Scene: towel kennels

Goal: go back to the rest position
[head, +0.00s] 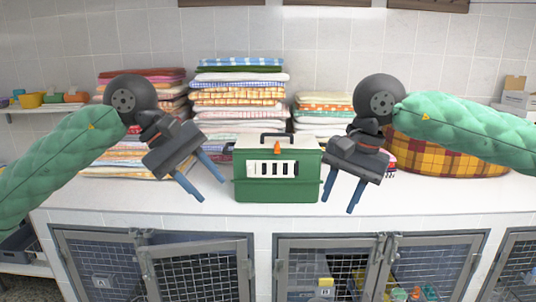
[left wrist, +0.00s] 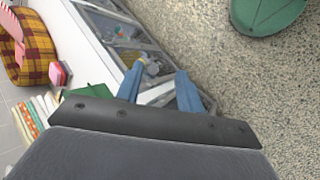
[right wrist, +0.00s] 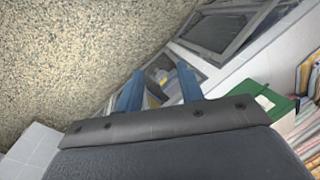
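My left gripper (head: 203,181) is open and empty, with its two blue fingers apart, in front of the counter and left of the green box. Its fingers also show in the left wrist view (left wrist: 158,88), with nothing between them. My right gripper (head: 341,197) is open and empty, just right of the green box, its fingers pointing down. They also show apart in the right wrist view (right wrist: 160,90). Neither gripper holds or visibly touches anything. Both arms, in green padded sleeves, reach in from the sides.
A green box (head: 277,190) with a dark handle stands on the white counter (head: 120,198). Folded towel stacks (head: 238,95) and a plaid basket (head: 450,152) stand behind. Mesh kennel doors (head: 205,273) are below; one looks ajar. A shelf (head: 50,107) holds small containers at left.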

